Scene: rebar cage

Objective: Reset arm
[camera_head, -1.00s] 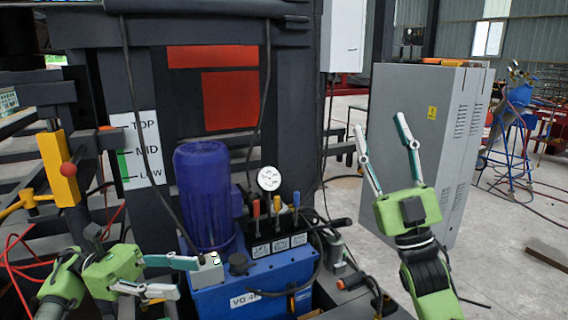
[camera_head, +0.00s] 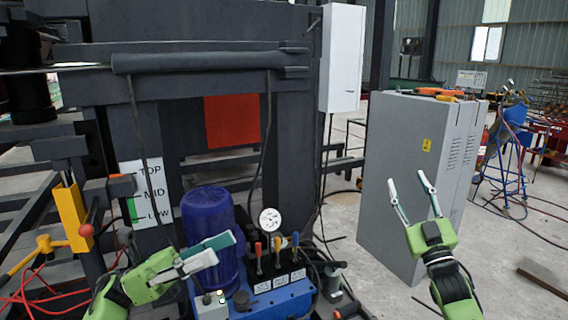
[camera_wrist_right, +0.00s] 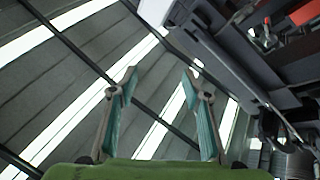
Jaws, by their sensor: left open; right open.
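My left gripper (camera_head: 206,256) is green with grey and teal fingers, at the lower left of the head view. It is open and empty, and its fingers overlap the blue motor (camera_head: 207,218) in the picture. My right gripper (camera_head: 413,196) is open and empty, pointing up in front of the grey cabinet (camera_head: 395,170). In the right wrist view its two fingers (camera_wrist_right: 162,85) stand apart with nothing between them, against the roof.
A hydraulic unit with a pressure gauge (camera_head: 270,220) and several levers (camera_head: 277,243) stands between my grippers. A yellow lever bracket (camera_head: 72,215) is at the left. A white box (camera_head: 342,58) hangs on the dark press frame.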

